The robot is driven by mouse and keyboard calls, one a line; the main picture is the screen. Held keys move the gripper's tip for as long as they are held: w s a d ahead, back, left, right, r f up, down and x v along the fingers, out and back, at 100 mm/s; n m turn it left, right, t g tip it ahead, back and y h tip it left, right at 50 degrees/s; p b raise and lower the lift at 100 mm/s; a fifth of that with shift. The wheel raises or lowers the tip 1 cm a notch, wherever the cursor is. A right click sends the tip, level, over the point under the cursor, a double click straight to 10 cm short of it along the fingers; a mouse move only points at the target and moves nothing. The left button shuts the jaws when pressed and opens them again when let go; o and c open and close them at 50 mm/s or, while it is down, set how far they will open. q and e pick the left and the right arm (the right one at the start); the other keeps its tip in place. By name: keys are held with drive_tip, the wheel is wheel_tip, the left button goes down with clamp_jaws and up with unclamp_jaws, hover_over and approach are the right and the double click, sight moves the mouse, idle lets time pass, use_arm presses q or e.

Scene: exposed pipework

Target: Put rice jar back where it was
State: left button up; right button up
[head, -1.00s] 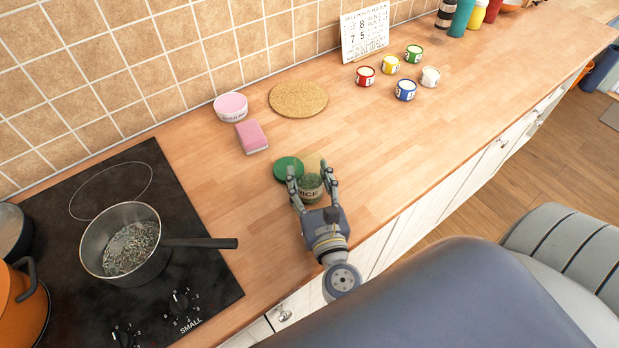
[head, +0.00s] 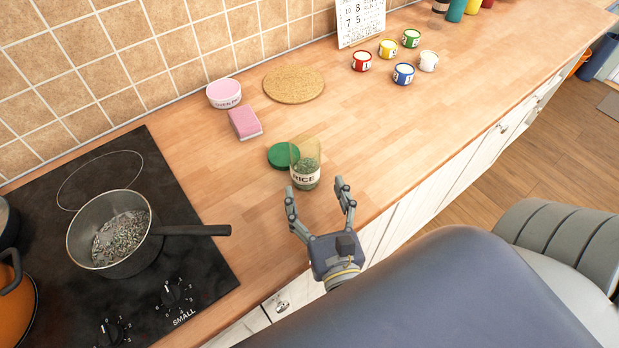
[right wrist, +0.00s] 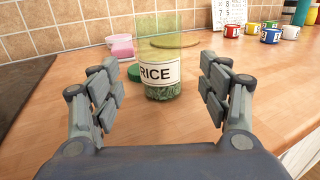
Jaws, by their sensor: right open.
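The rice jar (head: 305,163) is clear with a white "RICE" label and some greenish grains at the bottom. It stands upright on the wooden counter without a lid on it. A green round lid (head: 283,155) lies flat just left of and behind it. In the right wrist view the jar (right wrist: 160,72) stands ahead between the spread fingers, with the lid (right wrist: 134,73) partly behind it. My right gripper (head: 318,190) is open and empty, just in front of the jar and apart from it. My left gripper is not in view.
A pot (head: 112,240) with similar grains sits on the black hob (head: 205,268), its handle pointing toward the jar. A pink sponge (head: 244,123), a pink bowl (head: 224,94), a cork mat (head: 293,84) and several small coloured tins (head: 403,73) stand farther back. The counter right of the jar is clear.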

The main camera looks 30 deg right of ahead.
drive_tip(key=shift+b+v, duration=0.45)
drive_tip(key=shift+v, duration=1.4)
